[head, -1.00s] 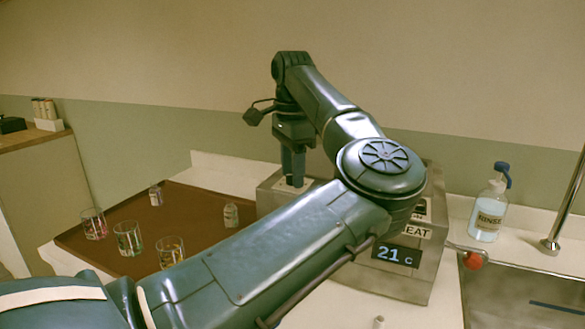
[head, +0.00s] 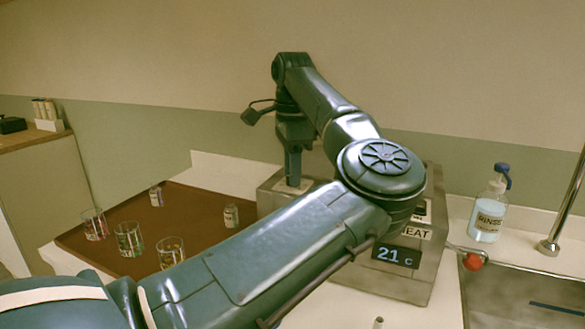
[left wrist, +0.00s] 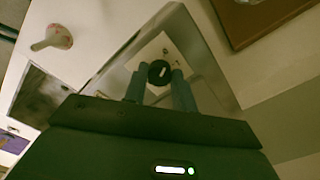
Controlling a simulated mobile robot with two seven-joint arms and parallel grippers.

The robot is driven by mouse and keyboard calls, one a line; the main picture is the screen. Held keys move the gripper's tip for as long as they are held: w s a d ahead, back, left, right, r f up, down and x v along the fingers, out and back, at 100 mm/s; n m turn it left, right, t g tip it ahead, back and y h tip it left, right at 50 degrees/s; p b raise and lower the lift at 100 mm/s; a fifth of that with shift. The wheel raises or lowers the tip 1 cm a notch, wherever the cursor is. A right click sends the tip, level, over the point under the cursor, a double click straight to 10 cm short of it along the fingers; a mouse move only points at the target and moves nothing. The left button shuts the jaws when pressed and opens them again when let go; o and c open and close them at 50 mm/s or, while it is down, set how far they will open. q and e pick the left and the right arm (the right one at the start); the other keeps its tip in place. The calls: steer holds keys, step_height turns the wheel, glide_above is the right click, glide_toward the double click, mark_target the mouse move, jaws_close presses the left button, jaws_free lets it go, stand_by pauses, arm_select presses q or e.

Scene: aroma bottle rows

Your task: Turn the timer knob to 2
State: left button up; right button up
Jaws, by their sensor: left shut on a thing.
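The timer knob (left wrist: 160,72) is a round black knob with a white pointer line, set on a pale plate (left wrist: 178,50) in the left wrist view. My left gripper (left wrist: 160,84) is shut on the knob, one finger on each side. In the head view my left gripper (head: 293,182) points straight down onto the top of the grey machine (head: 266,198), and the knob is hidden there. The dial numbers are too small to read. My right gripper is not in view.
A brown mat (head: 190,205) at left holds glass beakers (head: 130,239) and small bottles (head: 231,215). My left arm crosses the counter's middle.

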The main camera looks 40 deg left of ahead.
arm_select(q)
steer(key=m, duration=1.3)
steer(key=shift+w+m, duration=0.1)
steer(key=shift+m, duration=0.2)
steer(key=shift+m+b, duration=0.3)
steer(key=shift+m, duration=1.9)
steer(key=o, duration=1)
steer(key=shift+r, duration=0.1)
